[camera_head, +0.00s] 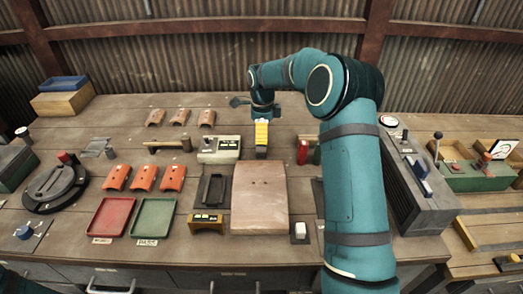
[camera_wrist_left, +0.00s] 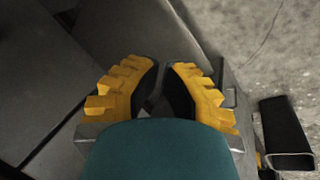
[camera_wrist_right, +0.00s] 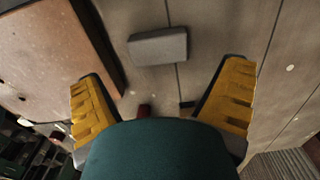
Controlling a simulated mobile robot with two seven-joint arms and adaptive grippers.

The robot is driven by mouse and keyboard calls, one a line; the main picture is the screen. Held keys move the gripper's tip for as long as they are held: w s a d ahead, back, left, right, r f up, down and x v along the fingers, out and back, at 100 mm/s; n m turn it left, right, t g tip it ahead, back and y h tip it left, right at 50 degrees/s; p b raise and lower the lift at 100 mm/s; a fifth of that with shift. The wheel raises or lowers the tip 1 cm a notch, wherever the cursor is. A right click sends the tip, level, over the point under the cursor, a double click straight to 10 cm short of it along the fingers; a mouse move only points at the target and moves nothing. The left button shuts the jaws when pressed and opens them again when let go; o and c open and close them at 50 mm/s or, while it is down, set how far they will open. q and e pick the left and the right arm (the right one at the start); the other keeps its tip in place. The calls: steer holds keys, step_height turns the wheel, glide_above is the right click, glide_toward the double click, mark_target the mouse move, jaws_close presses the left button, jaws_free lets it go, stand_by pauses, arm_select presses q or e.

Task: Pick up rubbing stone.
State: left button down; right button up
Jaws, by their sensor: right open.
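The rubbing stone appears to be the small grey block (camera_wrist_right: 158,46) lying on the wooden bench in the right wrist view. It lies ahead of the fingertips, near the middle of the gap. My right gripper (camera_wrist_right: 163,72) is open, with a wide gap and nothing between its fingers. In the head view my right gripper (camera_head: 262,135) points down behind the pinkish board; the block cannot be clearly made out there. My left gripper (camera_wrist_left: 162,68) shows in the left wrist view with its fingertips almost together and nothing seen between them. It is outside the head view.
The pinkish board (camera_head: 259,198) lies in front of the right gripper. A pale control box (camera_head: 219,150) stands left of it, and a red bottle (camera_head: 302,152) right of it. Red (camera_head: 111,217) and green (camera_head: 154,218) trays lie front left. A grey machine (camera_head: 420,200) stands right.

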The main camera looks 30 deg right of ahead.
mark_target(262, 148)
step_height(262, 148, down, 6)
steer(key=shift+a+r+b, duration=0.1)
steer(key=shift+r+b, duration=0.05)
steer(key=shift+b, duration=0.5)
steer(key=shift+r, duration=0.1)
steer(key=c, duration=1.1)
